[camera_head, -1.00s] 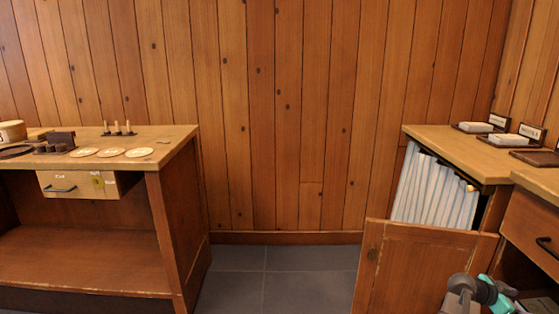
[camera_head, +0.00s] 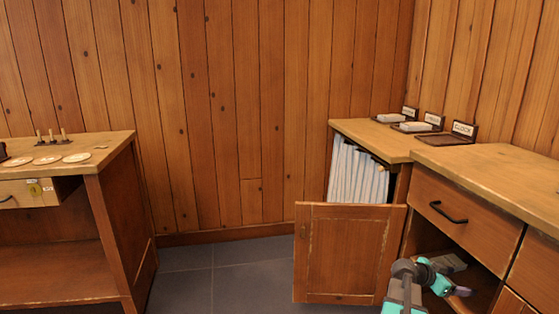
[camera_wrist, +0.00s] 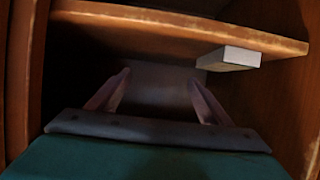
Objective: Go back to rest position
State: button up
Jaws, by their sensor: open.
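My gripper (camera_head: 461,291) is at the lower right of the head view, at the open cubby of the right cabinet (camera_head: 468,222). In the wrist view my gripper (camera_wrist: 158,82) has its two fingers spread apart with nothing seen between them. They point into a dark wooden compartment, below a shelf (camera_wrist: 180,27). A pale item, perhaps the same box, shows behind my gripper in the head view (camera_head: 450,262).
A wooden door (camera_head: 348,255) hangs open left of my arm. White upright sheets (camera_head: 357,173) fill the space behind it. Labelled trays (camera_head: 440,138) stand on the countertop. A left bench (camera_head: 110,145) holds discs and pegs. The grey floor between is clear.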

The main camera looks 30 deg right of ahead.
jog(key=shift+s, duration=0.45)
jog(key=shift+w+a+r+p, duration=0.15)
jog(key=shift+w+r+p, duration=0.15)
jog(key=shift+w, duration=0.05)
jog(key=w+a+n+t+y+p, duration=0.1)
jog(key=w+a+n+t+p, duration=0.25)
jog(key=w+a+p, duration=0.95)
jog(key=w+a+f+n+y+p, duration=0.2)
jog(key=a+p, duration=0.2)
jog(key=a, duration=0.6)
jog(key=w+a+f+n+y+p, duration=0.1)
jog(key=w+a+f+n+p, duration=0.1)
jog(key=a+p, duration=0.5)
jog(key=s+a+f+n+g+y+p, duration=0.1)
jog(key=s+a+n+y+p, duration=0.2)
jog(key=s+a, duration=0.4)
jog(key=s+a+f+n+g+y+p, duration=0.1)
jog(key=s+a+n, duration=0.5)
jog(key=a, duration=1.2)
jog(key=s+a+n+g+y+p, duration=0.3)
jog(key=s+a+p, duration=0.4)
jog(key=s+a, duration=0.3)
jog(key=a+n+y, duration=0.1)
jog(key=a+y, duration=0.1)
jog(key=shift+s+a+f, duration=0.25)
jog(key=shift+a+f, duration=0.15)
